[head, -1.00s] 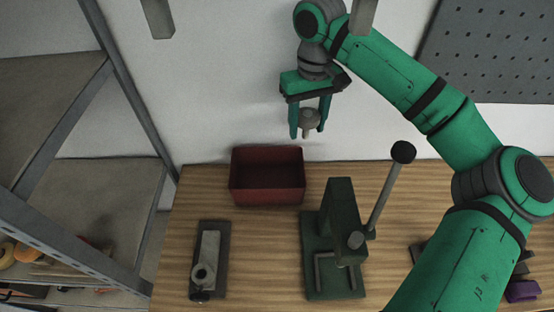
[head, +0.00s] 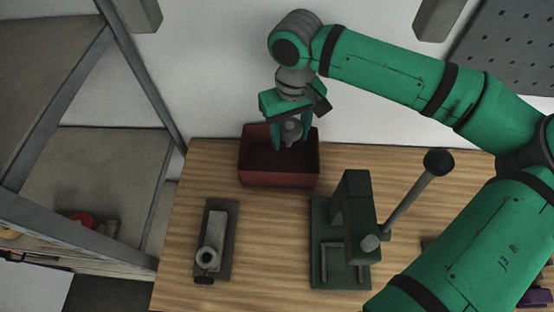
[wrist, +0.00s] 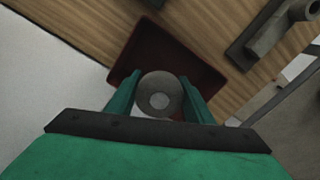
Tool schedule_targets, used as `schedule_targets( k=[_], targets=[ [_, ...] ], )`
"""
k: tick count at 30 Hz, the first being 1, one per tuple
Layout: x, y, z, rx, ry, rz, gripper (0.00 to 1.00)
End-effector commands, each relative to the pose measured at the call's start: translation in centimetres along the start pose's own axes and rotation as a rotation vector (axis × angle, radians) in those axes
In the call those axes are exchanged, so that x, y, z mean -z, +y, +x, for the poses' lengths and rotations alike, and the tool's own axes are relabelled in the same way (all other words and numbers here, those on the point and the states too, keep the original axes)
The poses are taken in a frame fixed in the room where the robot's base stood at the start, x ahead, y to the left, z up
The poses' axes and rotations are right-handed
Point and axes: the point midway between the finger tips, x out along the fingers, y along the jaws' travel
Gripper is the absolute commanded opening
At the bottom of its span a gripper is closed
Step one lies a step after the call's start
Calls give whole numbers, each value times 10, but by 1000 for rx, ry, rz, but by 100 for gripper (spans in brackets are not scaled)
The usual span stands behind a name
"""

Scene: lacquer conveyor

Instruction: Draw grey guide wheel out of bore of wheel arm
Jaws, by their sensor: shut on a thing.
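My gripper (head: 291,138) is shut on the grey guide wheel (head: 291,131), a round part with a paler centre. In the wrist view the wheel (wrist: 159,96) sits between the two green fingers. Gripper and wheel are over the dark red bin (head: 278,179); in the head view they overlap its back part. Whether the wheel is above the rim or inside it I cannot tell. The wheel arm (head: 215,232) is a grey bar on a dark base plate at the left of the bench, with a round boss at its near end whose bore shows open. The wheel is well apart from it.
A dark green press (head: 357,215) with a long black-knobbed lever (head: 437,162) stands right of the bin. A grey metal shelf (head: 110,170) stands to the left. Purple and dark items lie at the bench's right edge. Bare wood lies between wheel arm and press.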

Motion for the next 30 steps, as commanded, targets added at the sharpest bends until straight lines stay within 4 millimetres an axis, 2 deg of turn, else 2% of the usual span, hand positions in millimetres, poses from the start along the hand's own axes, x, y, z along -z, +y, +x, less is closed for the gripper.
schedule_targets(
  k=[6, 14, 15, 17, 18, 26, 30],
  targets=[
    [4, -9, 10, 0, 2, -19, 20],
    [6, -11, 11, 0, 1, -24, 20],
    [6, -11, 11, 0, 1, -23, 52],
    [5, -11, 11, 0, 1, -23, 66],
    [5, -11, 11, 0, 1, -23, 69],
    [5, -9, 11, 0, 1, -20, 69],
    [4, -6, 3, 0, 1, -14, 69]
  ],
)
